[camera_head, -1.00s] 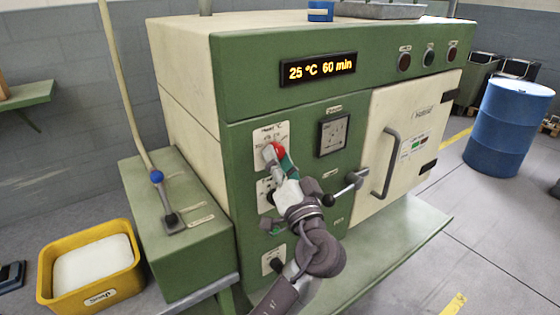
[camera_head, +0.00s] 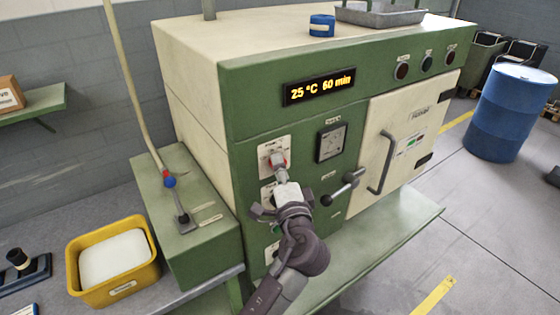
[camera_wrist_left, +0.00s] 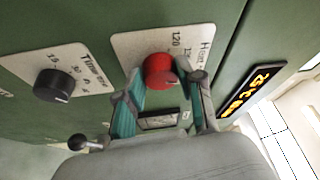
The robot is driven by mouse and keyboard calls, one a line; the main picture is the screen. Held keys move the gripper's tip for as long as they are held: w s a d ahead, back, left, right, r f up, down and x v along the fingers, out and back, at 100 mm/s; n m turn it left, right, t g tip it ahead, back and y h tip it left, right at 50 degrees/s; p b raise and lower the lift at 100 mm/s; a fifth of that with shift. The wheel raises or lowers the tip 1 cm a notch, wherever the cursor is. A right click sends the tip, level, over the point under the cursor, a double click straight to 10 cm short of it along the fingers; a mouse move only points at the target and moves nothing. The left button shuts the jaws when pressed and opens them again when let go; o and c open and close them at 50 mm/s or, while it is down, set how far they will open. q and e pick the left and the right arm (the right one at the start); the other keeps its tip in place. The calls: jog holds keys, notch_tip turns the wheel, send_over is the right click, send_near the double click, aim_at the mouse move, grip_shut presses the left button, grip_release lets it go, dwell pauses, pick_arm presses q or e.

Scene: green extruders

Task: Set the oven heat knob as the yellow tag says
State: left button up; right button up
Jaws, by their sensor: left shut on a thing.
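The red heat knob (camera_head: 279,159) sits on a white plate at the upper left of the green oven front (camera_head: 340,105). In the left wrist view the red knob (camera_wrist_left: 160,71) lies between the two green-padded fingers of my left gripper (camera_wrist_left: 165,82), which is shut on it. In the head view my left gripper (camera_head: 280,173) reaches up to the knob and partly hides it. The heat plate (camera_wrist_left: 135,45) shows "120", but the knob's pointer setting cannot be read. I cannot make out a yellow tag. My right gripper is out of view.
The display (camera_head: 319,87) reads 25 °C 60 min. A black time knob (camera_wrist_left: 53,86) is beside the heat plate. A lever handle (camera_head: 340,188) and door handle (camera_head: 386,163) stick out to the right. A yellow bin (camera_head: 114,289) and blue drum (camera_head: 510,115) stand at the sides.

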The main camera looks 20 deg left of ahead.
pick_arm(q)
jog(key=shift+r, duration=0.15)
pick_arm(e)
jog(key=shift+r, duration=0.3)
pick_arm(q)
jog(key=o, duration=0.9)
jog(key=shift+o, duration=1.2)
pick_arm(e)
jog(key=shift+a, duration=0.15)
pick_arm(q)
jog(key=v, duration=1.2)
